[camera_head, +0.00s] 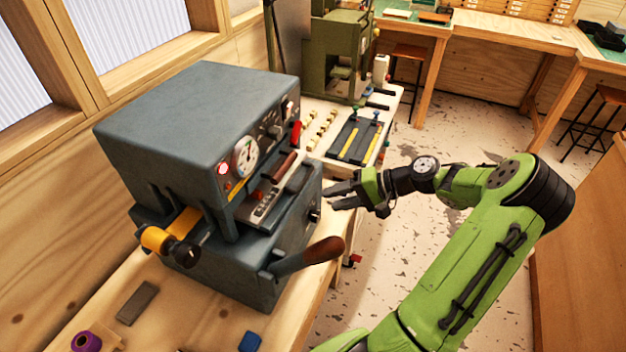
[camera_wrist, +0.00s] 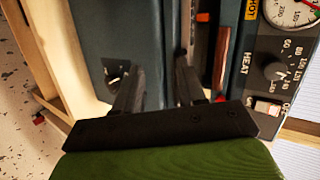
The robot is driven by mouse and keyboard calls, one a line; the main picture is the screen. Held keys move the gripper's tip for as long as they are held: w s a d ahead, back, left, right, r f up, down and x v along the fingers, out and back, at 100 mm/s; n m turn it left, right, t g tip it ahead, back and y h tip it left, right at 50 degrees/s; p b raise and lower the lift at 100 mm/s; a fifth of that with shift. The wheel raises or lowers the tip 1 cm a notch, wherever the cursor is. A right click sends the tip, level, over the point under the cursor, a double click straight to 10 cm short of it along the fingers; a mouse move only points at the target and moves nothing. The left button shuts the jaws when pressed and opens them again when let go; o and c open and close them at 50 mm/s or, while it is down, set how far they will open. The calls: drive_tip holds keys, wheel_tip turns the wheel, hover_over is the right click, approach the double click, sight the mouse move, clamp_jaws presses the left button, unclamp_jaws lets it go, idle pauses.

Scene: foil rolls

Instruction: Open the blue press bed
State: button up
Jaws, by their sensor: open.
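The blue-grey press (camera_head: 200,130) stands on the wooden bench in the head view, with a gauge and controls on its front. Its lower block, which looks like the bed (camera_head: 292,238), sits under the upper housing; I cannot tell how far it is open. A brown-handled lever (camera_head: 318,255) sticks out at its near side. My gripper (camera_head: 329,196) is open and empty beside the right front of the lower block. In the wrist view my gripper (camera_wrist: 158,70) has its fingers apart over a blue panel (camera_wrist: 147,30); contact is unclear.
A yellow roll (camera_head: 160,240) sticks out at the press's left side. A tool tray (camera_head: 355,138) and green machine (camera_head: 335,50) stand behind. Open floor lies right.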

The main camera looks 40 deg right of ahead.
drive_tip(key=s+d+m+t, duration=0.3)
drive_tip(key=d+t, duration=0.2)
drive_tip(key=d, duration=0.3)
drive_tip(key=shift+h, duration=0.3)
drive_tip(key=x, duration=1.5)
drive_tip(key=shift+w+a+r+p, duration=0.15)
drive_tip(key=shift+a+r+p, duration=0.15)
drive_tip(key=shift+a, duration=0.1)
clamp_jaws()
